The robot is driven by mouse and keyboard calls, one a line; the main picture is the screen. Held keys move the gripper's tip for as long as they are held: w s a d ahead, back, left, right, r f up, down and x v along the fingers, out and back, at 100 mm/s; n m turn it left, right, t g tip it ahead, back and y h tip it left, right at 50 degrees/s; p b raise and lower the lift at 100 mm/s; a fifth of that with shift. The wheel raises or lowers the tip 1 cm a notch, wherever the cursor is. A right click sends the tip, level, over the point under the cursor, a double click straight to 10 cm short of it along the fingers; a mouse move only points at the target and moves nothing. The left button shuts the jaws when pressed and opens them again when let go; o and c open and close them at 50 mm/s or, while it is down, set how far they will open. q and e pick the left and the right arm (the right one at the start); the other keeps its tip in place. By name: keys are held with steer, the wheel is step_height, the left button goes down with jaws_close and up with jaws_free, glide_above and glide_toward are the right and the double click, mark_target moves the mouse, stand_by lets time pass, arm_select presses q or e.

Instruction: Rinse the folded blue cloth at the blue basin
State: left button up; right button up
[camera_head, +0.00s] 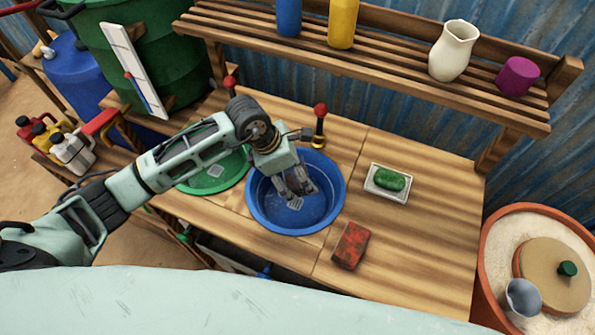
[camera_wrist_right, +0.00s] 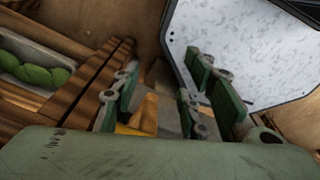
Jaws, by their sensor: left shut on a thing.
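The blue basin (camera_head: 258,212) is sunk in the wooden counter in the head view. My left gripper (camera_head: 298,190) points down inside it, with its fingertips low in the bowl. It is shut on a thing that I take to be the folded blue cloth. The cloth barely stands out against the blue basin and the fingers, so its outline is unclear. A pale square mark shows at the basin's bottom. My right gripper (camera_wrist_right: 160,100) shows in the right wrist view with its green-padded fingers apart.
A green basin (camera_head: 215,180) sits left of the blue one, behind my left arm. Right of it lie a green soap (camera_head: 390,180) on a white dish and a reddish block (camera_head: 350,245). A slatted shelf (camera_head: 380,70) runs behind. A red-knobbed post (camera_head: 319,122) stands behind the basin.

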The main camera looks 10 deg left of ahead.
mark_target(295, 180)
arm_select(q)
step_height(295, 180, down, 4)
steer(key=shift+a+b, duration=0.15)
steer(key=shift+b, duration=0.95)
steer(key=shift+o, duration=0.2)
step_height(295, 180, down, 5)
steer(key=b, duration=0.3)
step_height(295, 180, down, 2)
steer(key=shift+f+b, duration=0.1)
steer(key=shift+b, duration=0.8)
steer(key=shift+f+b, duration=0.4)
steer(key=shift+f, duration=0.2)
